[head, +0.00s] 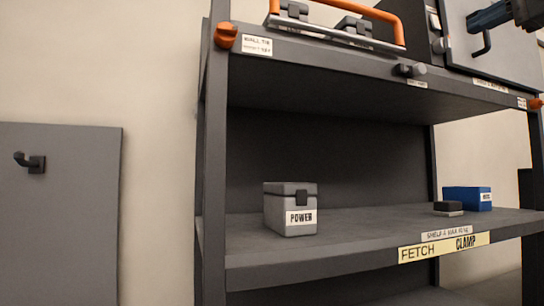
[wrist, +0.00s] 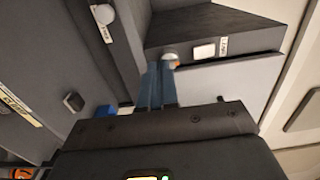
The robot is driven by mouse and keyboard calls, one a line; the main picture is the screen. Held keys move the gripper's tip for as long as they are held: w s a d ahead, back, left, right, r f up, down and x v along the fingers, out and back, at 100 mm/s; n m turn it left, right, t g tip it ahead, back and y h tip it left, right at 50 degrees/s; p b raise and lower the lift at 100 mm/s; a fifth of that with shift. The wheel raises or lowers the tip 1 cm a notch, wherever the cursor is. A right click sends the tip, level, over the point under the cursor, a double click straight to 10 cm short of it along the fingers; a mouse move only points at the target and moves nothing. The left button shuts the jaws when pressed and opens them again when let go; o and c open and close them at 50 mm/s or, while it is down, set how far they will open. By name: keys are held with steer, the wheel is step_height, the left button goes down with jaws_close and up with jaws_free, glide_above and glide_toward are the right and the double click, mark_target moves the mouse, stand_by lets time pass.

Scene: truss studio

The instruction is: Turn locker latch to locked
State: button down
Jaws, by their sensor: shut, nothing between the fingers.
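The grey locker door (head: 505,55) is at the upper right of the head view, with a dark bent handle (head: 483,43) on it. Left of the door, a grey round knob (head: 440,45) sits on a dark face beside a pale label (head: 434,19). It may be the latch, but its setting cannot be read. My gripper (head: 473,27) is in front of the door, its blue fingers pointing left. In the wrist view, my gripper (wrist: 159,68) is shut and empty. Its tips overlap a pale round knob (wrist: 170,57) with an orange spot; contact cannot be told.
The dark shelf (head: 330,250) below holds a grey POWER box (head: 290,208), a small dark block (head: 448,208) and a blue box (head: 467,198). An orange-handled carrier (head: 400,30) stands on the upper shelf. A grey panel with a hook (head: 32,162) is at left.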

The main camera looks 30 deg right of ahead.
steer(key=p+x, duration=0.1)
steer(key=x, duration=0.6)
steer(key=shift+d, duration=0.15)
steer(key=shift+s+d+r+p, duration=0.2)
steer(key=shift+d+p, duration=0.15)
steer(key=shift+d, duration=0.15)
stand_by(1.2)
steer(key=shift+r, duration=0.85)
steer(key=shift+a+b, duration=0.15)
steer(key=shift+b, duration=0.2)
steer(key=b+v, duration=0.1)
steer(key=v, duration=0.5)
steer(key=shift+a+b, duration=0.25)
steer(key=shift+b, duration=0.05)
